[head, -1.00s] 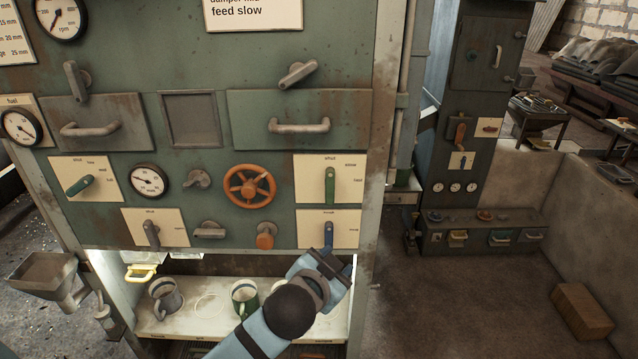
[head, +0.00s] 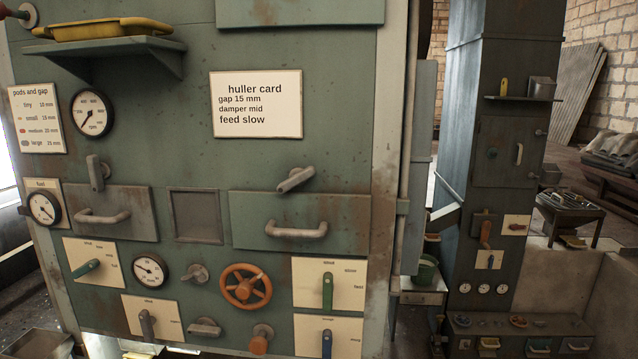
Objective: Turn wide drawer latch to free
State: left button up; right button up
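The wide drawer (head: 335,215) is a green-grey, rust-stained front with a grey bar handle (head: 296,231), right of centre on the green cabinet. It looks closed. Its grey latch (head: 295,180) sits just above the drawer's top edge, near its middle. The latch lever is slanted, its upper end to the right. Neither of my grippers shows in the head view, and nothing touches the latch.
A narrower drawer (head: 110,213) at left has an upright latch (head: 97,172). A dark recessed panel (head: 195,215) lies between the drawers. Below are an orange handwheel (head: 246,287), an orange knob (head: 261,339) and a green lever (head: 327,291). A shelf (head: 104,49) juts out at upper left.

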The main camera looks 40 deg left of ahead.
aim_at(298, 177)
jog(key=i+l+u, duration=0.1)
jog(key=u, duration=0.35)
jog(key=l+u, duration=0.25)
jog(key=u, duration=0.2)
jog(key=i, duration=0.05)
